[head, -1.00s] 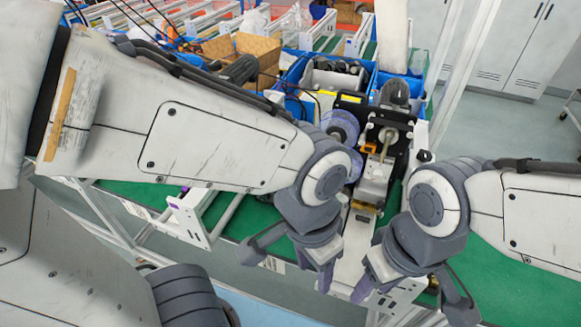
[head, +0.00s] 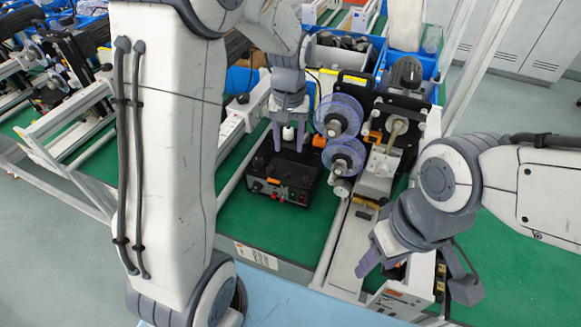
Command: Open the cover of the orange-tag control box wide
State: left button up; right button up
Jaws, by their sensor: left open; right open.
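A black control box (head: 283,183) stands on the green bench top in the middle of the head view. Its front carries small knobs and red-orange marks; I cannot make out a tag for certain. Its top looks closed, and a small white piece (head: 288,133) shows at its back edge. My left gripper (head: 289,138) points down over the back of the box, open, its fingers on either side of the white piece. I cannot tell whether they touch anything. My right gripper (head: 382,263) is open and empty, well to the right of the box.
The coder machine with blue-purple reels (head: 342,115) stands close on the right of the box. A white power strip (head: 241,115) lies to the left. Green bench top (head: 232,215) is bare in front and left. Blue bins (head: 340,52) stand behind.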

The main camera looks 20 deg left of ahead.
aim_at(289, 173)
pick_arm(q)
notch_tip(289, 173, down, 10)
jog(key=shift+s+p, duration=0.15)
jog(key=shift+p, duration=0.45)
grip_shut()
dwell(1.1)
